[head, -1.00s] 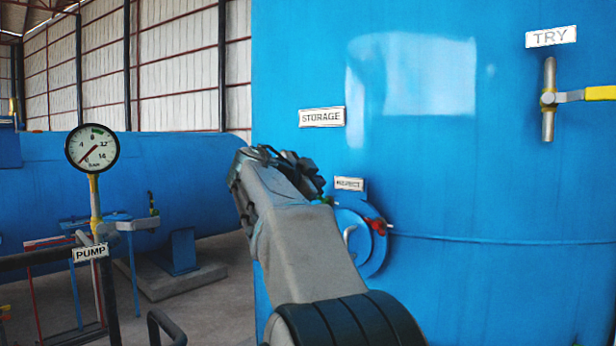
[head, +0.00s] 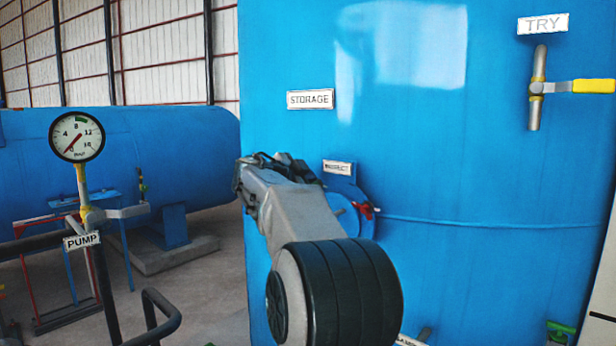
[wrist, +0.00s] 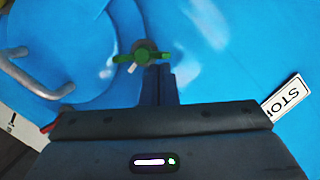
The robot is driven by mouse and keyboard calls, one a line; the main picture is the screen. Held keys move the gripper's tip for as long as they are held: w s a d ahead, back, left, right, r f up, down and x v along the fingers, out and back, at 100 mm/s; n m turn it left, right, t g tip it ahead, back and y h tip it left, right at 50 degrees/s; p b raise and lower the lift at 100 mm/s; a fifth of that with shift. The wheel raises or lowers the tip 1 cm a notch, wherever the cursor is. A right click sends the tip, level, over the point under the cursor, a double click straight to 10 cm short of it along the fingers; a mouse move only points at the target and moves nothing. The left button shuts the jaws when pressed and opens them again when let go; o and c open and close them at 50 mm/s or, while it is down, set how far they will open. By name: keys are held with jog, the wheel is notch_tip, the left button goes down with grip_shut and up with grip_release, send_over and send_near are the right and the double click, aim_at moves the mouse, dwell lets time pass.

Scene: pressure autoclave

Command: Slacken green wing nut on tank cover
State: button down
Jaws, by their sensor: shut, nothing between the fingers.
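The green wing nut (wrist: 146,56) shows in the wrist view, a two-winged nut on a stud at the edge of the round blue tank cover (wrist: 62,45). My gripper (wrist: 158,70) is shut and empty. Its fingertips are just below the nut in that view; I cannot tell whether they touch it. In the head view the cover (head: 352,214) is partly hidden behind my arm, and the green nut and my fingertips are hidden. A red wing nut (head: 366,210) shows at the cover's right side. A grey bent handle (wrist: 35,78) is on the cover.
The tank (head: 450,150) bears a STORAGE plate (head: 310,99), a small inspection plate (head: 337,167) and a TRY valve with yellow lever (head: 592,86). At left stand a gauge (head: 77,136), a PUMP plate (head: 82,241) and dark rails (head: 165,315).

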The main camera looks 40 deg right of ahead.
jog(key=w+f+n+b, duration=0.1)
jog(key=b, duration=0.2)
jog(key=shift+a+b, duration=0.15)
jog(key=shift+b, duration=0.15)
jog(key=shift+r, duration=0.2)
